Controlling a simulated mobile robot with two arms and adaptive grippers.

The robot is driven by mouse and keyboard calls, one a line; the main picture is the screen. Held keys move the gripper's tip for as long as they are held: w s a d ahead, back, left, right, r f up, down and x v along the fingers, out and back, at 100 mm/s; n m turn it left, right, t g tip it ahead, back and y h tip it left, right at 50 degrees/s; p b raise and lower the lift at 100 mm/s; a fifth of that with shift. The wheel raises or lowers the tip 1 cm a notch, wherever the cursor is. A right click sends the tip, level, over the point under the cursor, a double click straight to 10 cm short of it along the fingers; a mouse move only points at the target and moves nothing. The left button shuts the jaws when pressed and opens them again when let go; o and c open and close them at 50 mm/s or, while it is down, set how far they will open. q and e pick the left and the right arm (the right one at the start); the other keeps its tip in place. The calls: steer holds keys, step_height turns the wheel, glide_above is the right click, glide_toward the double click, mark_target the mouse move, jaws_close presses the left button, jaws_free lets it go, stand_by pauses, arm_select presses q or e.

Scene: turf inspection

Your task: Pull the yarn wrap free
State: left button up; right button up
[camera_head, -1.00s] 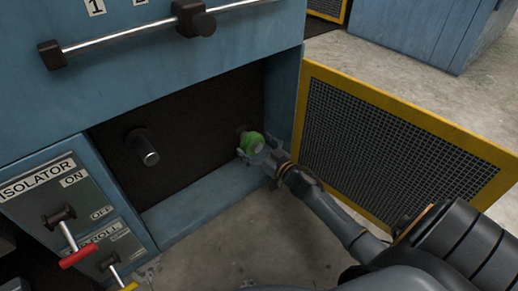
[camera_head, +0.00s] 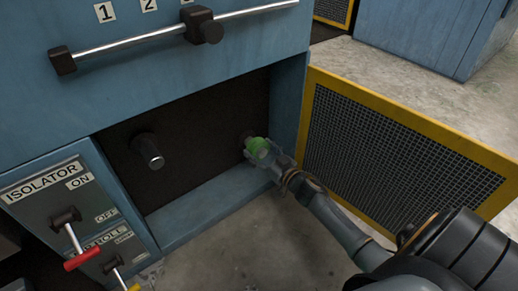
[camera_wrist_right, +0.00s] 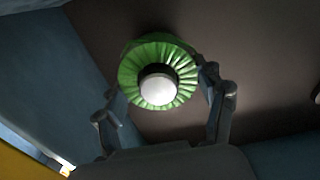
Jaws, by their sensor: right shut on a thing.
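The green yarn wrap (camera_head: 257,146) sits around a short roller end inside the dark recess of the blue machine. In the right wrist view the wrap (camera_wrist_right: 135,72) is a ribbed green ring around a pale round roller tip (camera_wrist_right: 158,88). My right gripper (camera_head: 267,155) is at the wrap, its fingers shut on it from two sides; the fingers also show in the right wrist view (camera_wrist_right: 162,92). Part of the wrap is hidden by the fingers in the head view. My left gripper is not in view.
A bare roller end (camera_head: 150,151) sticks out left in the recess. A yellow-framed mesh guard (camera_head: 395,160) stands open at the right. An isolator panel (camera_head: 62,195) with a red-handled lever (camera_head: 80,258) is at the lower left. Concrete floor (camera_head: 235,245) is clear in front.

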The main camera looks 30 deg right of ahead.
steer(key=shift+s+d+p, duration=0.2)
steer(key=shift+s+p, duration=1.4)
steer(key=shift+s, duration=1.25)
steer(key=shift+s, duration=0.1)
steer(key=shift+s+d+r+p, duration=0.1)
steer(key=shift+s+p, duration=0.45)
steer(key=shift+s, duration=0.3)
steer(key=shift+s+d+p, duration=0.1)
steer(key=shift+s+p, duration=0.55)
steer(key=shift+s, duration=1)
